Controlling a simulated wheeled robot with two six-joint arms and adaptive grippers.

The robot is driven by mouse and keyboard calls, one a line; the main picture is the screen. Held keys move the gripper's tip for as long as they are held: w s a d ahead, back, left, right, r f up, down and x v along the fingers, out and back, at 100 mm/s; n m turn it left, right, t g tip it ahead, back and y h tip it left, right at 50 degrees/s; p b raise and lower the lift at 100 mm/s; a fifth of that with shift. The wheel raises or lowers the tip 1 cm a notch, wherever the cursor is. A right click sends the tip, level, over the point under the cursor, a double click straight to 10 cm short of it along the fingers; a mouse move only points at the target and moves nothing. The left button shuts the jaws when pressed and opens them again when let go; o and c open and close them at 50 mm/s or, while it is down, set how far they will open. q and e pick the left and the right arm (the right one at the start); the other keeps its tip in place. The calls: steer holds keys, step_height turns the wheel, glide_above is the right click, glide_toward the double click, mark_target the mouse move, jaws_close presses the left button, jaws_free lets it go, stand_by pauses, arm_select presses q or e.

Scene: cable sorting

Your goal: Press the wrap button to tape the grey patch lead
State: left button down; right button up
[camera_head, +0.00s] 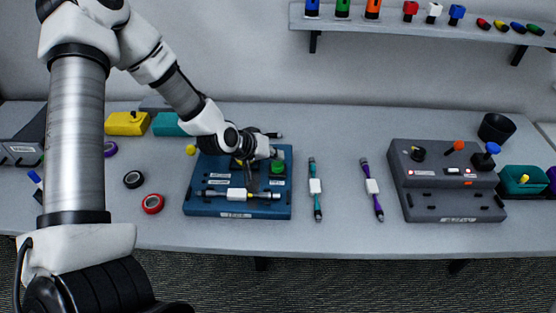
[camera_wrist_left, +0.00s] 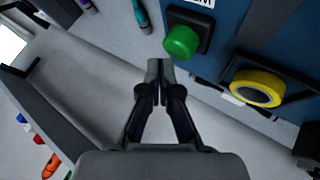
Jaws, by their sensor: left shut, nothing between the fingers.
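The blue taping station (camera_head: 240,213) stands on the table with a green button (camera_head: 278,167) at its back right. The button also shows in the left wrist view (camera_wrist_left: 182,40). The grey patch lead (camera_head: 213,194), with a white label at its middle, lies across the front of the station. My left gripper (camera_head: 276,153) is shut and empty, close behind the button. In the left wrist view its fingertips (camera_wrist_left: 158,66) appear beside the button with a small gap; contact cannot be told. A yellow tape roll (camera_wrist_left: 257,87) sits on the station. My right gripper is not in view.
A teal lead (camera_head: 318,202) and a purple lead (camera_head: 378,207) lie right of the station. A grey test box (camera_head: 452,206) with knobs stands farther right. Red (camera_head: 153,204) and black (camera_head: 133,180) tape rolls lie on the left. A wall shelf (camera_head: 400,26) runs above.

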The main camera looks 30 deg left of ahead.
mark_target(275, 165)
arm_select(q)
steer(key=shift+r, duration=0.35)
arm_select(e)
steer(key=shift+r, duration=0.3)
arm_select(q)
step_height(275, 165, up, 6)
steer(key=p, duration=0.5)
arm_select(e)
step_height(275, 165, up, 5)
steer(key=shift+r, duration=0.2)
